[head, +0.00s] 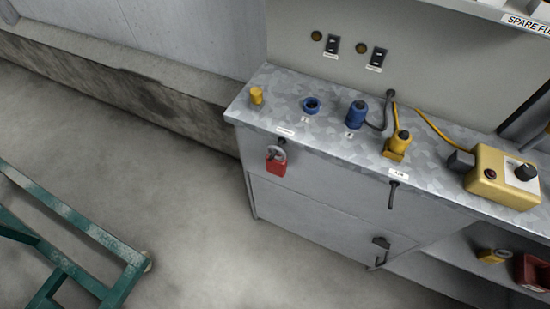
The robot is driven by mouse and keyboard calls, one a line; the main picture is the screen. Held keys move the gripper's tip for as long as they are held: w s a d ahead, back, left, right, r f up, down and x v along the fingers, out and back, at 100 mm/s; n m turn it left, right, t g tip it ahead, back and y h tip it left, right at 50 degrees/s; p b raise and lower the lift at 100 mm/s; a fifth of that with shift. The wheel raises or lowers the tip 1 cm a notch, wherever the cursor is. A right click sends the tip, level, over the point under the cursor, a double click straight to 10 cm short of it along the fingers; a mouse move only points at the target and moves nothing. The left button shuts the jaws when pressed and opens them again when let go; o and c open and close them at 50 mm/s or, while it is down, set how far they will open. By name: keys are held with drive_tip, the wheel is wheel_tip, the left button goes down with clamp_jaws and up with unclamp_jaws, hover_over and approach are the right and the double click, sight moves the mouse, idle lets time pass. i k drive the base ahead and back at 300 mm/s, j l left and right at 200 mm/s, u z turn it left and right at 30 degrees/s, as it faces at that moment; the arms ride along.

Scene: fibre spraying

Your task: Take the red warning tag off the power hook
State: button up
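The red warning tag (276,167) hangs on the front of the grey metal cabinet, near its left end. A pale ring at its top loops by a dark hook (282,143). A small white label (284,131) sits just above that hook; its text is too small to read. My gripper is not in the head view.
A second dark hook (393,193) below the AIR label (398,173) is empty. A green frame (75,222) stands left; floor between is clear.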

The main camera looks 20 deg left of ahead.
sight(277, 167)
drive_tip(key=j+u, duration=0.15)
drive_tip(key=u, duration=0.25)
drive_tip(key=j+u, duration=0.15)
drive_tip(key=u, duration=0.25)
drive_tip(key=i+j+u, duration=0.1)
drive_tip(key=u, duration=0.35)
drive_tip(key=j+u, duration=0.1)
drive_tip(key=u, duration=0.3)
drive_tip(key=i+l, duration=0.05)
